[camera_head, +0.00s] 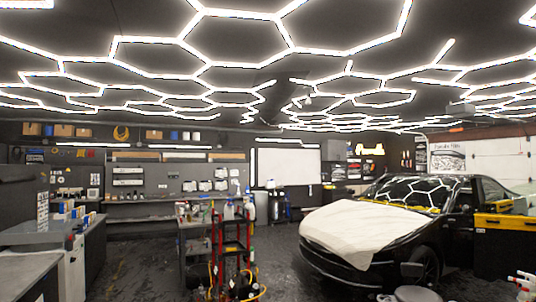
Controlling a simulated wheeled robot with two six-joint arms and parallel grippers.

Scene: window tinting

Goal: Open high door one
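No door is clearly marked as high door one, and I cannot tell which one it is. A grey upper cabinet (333,150) hangs on the back wall, right of the white board; its doors are too small to make out. Neither of my grippers is in view.
A black car (450,225) with a white cover (355,232) on its hood stands at the right. A red cart (232,250) stands in the middle foreground. Worktables (30,268) line the left side. A white board (288,166) is on the back wall. Dark floor (140,260) is open left of centre.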

